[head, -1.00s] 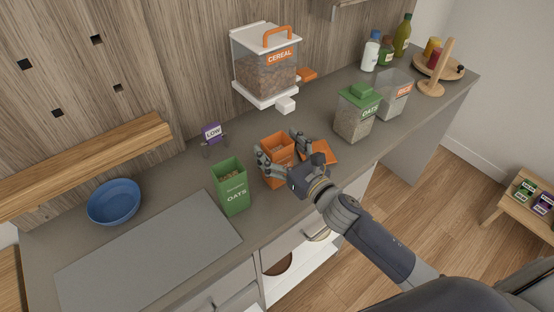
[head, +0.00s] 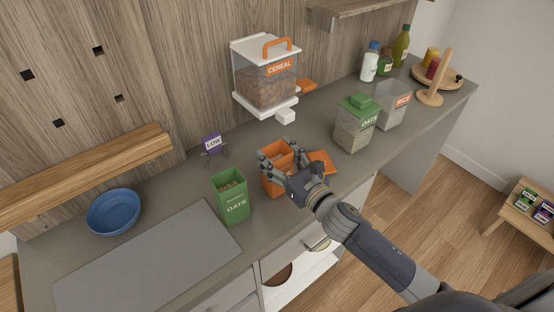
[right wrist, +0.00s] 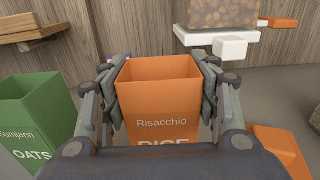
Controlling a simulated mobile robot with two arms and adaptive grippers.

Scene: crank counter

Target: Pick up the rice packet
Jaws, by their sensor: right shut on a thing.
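The rice packet (head: 273,181) is an open-topped orange box standing on the grey counter in the head view. In the right wrist view the rice packet (right wrist: 162,108) shows the words "Risacchio" and "RICE", with its lower part cut off by my gripper body. My right gripper (head: 291,167) is shut on the packet, with one finger pad against each side, as the right wrist view also shows (right wrist: 162,90). The packet looks upright. My left gripper is not in view.
A green oats packet (head: 231,199) stands close to the left. An orange flap-like piece (head: 322,162) lies to the right. A cereal dispenser (head: 266,80) hangs behind, and a clear oats container (head: 355,127) stands further right. A blue bowl (head: 113,211) and a grey mat (head: 150,268) are at left.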

